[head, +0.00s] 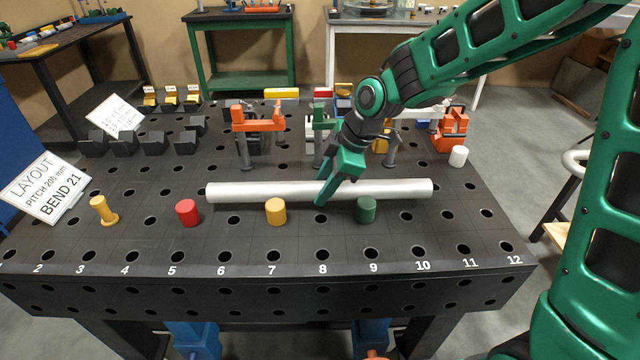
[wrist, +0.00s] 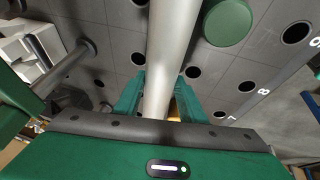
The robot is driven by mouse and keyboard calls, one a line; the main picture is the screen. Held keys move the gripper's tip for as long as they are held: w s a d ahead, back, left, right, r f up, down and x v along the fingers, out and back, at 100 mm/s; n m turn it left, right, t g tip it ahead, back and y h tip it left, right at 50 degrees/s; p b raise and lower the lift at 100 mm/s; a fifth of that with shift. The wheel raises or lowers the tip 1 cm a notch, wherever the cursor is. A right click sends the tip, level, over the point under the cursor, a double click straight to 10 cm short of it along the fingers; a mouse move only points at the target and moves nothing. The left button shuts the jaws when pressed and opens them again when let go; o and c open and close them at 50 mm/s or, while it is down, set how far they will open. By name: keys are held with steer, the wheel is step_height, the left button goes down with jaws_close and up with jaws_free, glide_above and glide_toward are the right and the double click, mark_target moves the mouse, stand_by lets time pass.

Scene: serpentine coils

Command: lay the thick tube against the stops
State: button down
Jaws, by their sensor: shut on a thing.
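The thick tube (head: 270,192) is long and pale silver, lying crosswise over the black table behind the row of stops. My gripper (head: 325,193) is shut on it a little right of its middle. In the wrist view the tube (wrist: 172,45) runs between my two fingers (wrist: 160,100). The stops are short round pegs: red (head: 188,212), yellow (head: 275,211) and green (head: 366,209). The green stop (wrist: 230,20) stands beside the tube in the wrist view, with a gap visible between them. I cannot tell whether the tube touches the table.
Orange clamps (head: 258,120) (head: 452,130) and dark blocks (head: 155,145) stand behind the tube. A white cylinder (head: 458,156) is at the right. The numbered front strip is clear.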

steer(key=shift+f, duration=0.65)
stand_by(0.3)
steer(key=shift+s, duration=0.3)
stand_by(0.7)
steer(key=c, duration=1)
jaws_free()
steer(key=shift+c, duration=0.2)
steer(key=shift+s, duration=0.1)
steer(key=v, duration=1)
steer(key=shift+d+r, duration=0.2)
steer(key=shift+r, duration=0.1)
